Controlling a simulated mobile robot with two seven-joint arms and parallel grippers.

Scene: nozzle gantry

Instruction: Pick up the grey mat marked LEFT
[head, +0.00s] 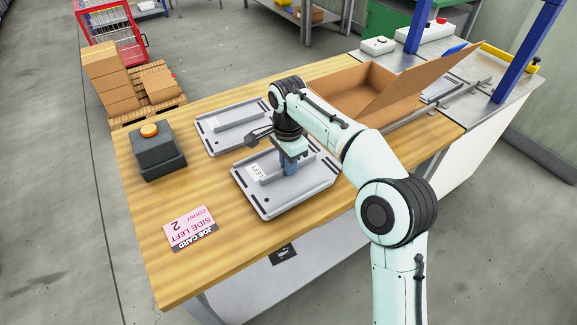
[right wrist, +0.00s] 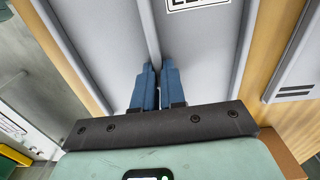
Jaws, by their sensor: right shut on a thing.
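The grey mat marked LEFT (head: 270,204) is a flat plate with dark slots along its edges and a raised rib across its middle. It is at the front of the wooden table, and its white label (head: 258,172) reads LEFT. My right gripper (head: 289,168) comes down over it from above, its blue fingers shut on the rib. The right wrist view shows the fingers (right wrist: 157,75) close together on either side of the rib, with the label cut off at the top. I cannot tell whether the mat is clear of the table. My left gripper is not in view.
A second grey mat (head: 208,137) lies just behind. A dark box with an orange button (head: 157,158) and a pink job card (head: 190,228) are to the left. An open cardboard box (head: 352,97) stands behind my arm.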

